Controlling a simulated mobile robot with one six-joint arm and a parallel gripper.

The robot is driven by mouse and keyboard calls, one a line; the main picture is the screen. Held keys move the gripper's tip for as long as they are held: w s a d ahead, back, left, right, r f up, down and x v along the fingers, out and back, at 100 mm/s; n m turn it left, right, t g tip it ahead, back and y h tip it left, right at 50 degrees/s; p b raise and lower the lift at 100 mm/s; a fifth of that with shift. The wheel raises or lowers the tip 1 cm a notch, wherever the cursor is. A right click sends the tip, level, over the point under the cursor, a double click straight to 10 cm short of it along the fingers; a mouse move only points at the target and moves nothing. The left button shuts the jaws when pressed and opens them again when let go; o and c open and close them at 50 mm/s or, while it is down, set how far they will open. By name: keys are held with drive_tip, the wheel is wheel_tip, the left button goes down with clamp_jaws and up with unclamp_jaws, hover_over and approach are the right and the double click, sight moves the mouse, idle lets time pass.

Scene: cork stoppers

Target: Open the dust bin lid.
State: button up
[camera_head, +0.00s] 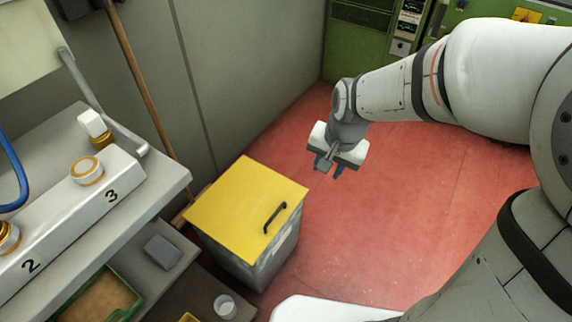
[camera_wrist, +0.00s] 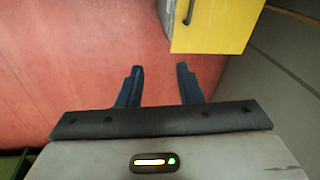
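The dust bin is a grey box (camera_head: 262,270) on the red floor, with a flat yellow lid (camera_head: 238,207). The lid lies closed on top and has a dark bar handle (camera_head: 274,218) near its right edge. In the wrist view the lid (camera_wrist: 220,22) is at the upper right, with the handle (camera_wrist: 189,12) at its left edge. My gripper (camera_head: 329,168) is to the right of the bin and apart from the lid. In the wrist view its two dark blue fingers (camera_wrist: 159,82) are spread apart with nothing between them.
A bench with numbered holders (camera_head: 112,196) and white-and-gold stoppers (camera_head: 87,171) stands left of the bin. A wooden pole (camera_head: 140,80) leans by the grey wall behind. A green cabinet (camera_head: 355,42) stands at the back. Red floor (camera_head: 400,220) is clear right of the bin.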

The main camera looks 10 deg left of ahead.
drive_tip(key=m+b, duration=0.2)
drive_tip(key=b, duration=0.8)
approach(273, 216)
drive_tip(key=shift+g, duration=0.4)
drive_tip(key=f+b, duration=0.1)
drive_tip(key=f, duration=0.1)
drive_tip(key=w+f+b, duration=0.1)
drive_tip(key=f, duration=0.2)
drive_tip(key=a+f+b, duration=0.1)
drive_tip(key=f, duration=0.1)
drive_tip(key=shift+w+f, duration=0.15)
drive_tip(key=shift+f, duration=0.25)
drive_tip(key=shift+c, duration=0.2)
clamp_jaws()
drive_tip(key=shift+r, duration=0.1)
